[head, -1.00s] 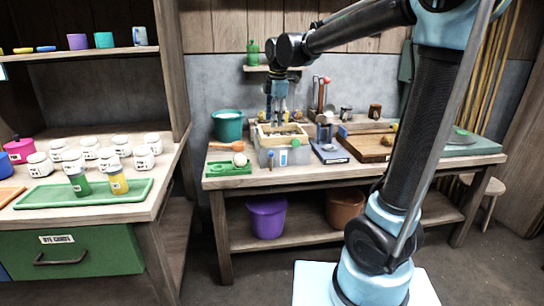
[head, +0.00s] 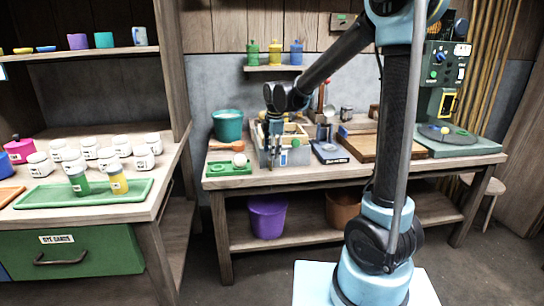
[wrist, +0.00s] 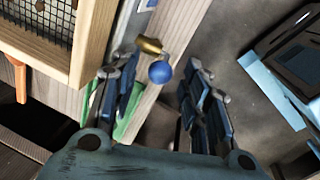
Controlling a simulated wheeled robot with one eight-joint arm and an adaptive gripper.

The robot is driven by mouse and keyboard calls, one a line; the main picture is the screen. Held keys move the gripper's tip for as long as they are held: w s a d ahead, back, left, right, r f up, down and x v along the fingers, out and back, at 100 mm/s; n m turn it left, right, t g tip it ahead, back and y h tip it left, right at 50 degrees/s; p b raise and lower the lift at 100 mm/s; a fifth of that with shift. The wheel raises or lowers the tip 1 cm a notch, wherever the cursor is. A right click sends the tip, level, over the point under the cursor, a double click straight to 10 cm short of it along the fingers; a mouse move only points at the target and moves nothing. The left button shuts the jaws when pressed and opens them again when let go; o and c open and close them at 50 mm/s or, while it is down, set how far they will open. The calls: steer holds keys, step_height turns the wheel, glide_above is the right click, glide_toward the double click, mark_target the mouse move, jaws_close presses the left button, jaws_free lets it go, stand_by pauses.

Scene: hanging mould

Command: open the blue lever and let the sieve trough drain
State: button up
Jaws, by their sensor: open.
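The blue lever ends in a round blue knob (wrist: 160,72) on a brass valve (wrist: 150,45), seen in the wrist view. My gripper (wrist: 158,80) is open, with one finger on each side of the knob in that view. I cannot tell whether either finger touches it. The wooden frame of the sieve (wrist: 93,35) and its wire mesh (wrist: 38,30) show at the upper left. In the head view, my gripper (head: 274,142) points down at the front of the grey trough (head: 300,157) and hides part of it. Any water flow is not visible.
A purple bucket (head: 267,217) stands on the shelf below.

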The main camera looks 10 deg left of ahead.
steer(key=shift+w+a+f, duration=0.1)
steer(key=shift+w+f, duration=0.1)
steer(key=shift+f, duration=1.05)
jaws_close()
